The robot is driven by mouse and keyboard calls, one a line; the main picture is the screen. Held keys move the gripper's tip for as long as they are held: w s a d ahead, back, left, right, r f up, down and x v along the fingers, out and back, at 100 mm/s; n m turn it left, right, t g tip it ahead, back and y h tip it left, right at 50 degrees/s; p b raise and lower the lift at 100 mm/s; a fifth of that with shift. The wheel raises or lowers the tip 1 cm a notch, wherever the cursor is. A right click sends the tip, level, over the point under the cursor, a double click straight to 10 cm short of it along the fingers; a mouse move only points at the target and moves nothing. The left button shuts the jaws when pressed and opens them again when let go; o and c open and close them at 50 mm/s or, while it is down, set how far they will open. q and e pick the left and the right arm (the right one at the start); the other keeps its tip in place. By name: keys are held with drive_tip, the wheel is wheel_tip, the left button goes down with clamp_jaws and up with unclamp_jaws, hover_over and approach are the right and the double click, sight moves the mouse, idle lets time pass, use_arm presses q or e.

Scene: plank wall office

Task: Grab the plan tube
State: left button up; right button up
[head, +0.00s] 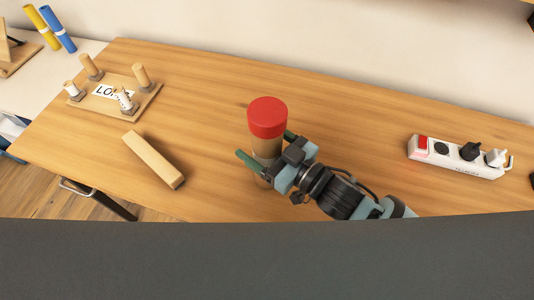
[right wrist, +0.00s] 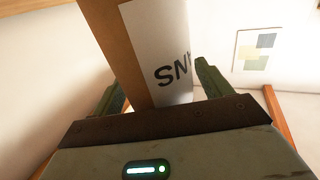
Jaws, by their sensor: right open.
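The plan tube (head: 267,119) is a brown cardboard cylinder with a red cap, standing upright on the wooden table. My right gripper (head: 265,146) is open, with one finger on each side of the tube below its cap. In the right wrist view the tube (right wrist: 130,45) shows its brown side and a white label with dark letters, between the two green fingers. I cannot tell whether either finger touches it. The tube's lower part is partly hidden by my gripper. My left gripper is not in view.
A wooden block (head: 153,160) lies left of the tube. A board with several pegs (head: 107,107) is at the far left. A white power strip (head: 456,158) with plugs lies at the right. Table space (head: 200,95) behind and left of the tube is bare.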

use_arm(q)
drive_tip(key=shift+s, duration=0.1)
use_arm(e)
drive_tip(key=shift+w+a, duration=0.1)
drive_tip(key=shift+a, duration=0.1)
drive_tip(key=shift+c, duration=0.3)
drive_tip(key=c, duration=1)
drive_tip(key=shift+r, duration=0.1)
drive_tip(key=shift+c, duration=0.2)
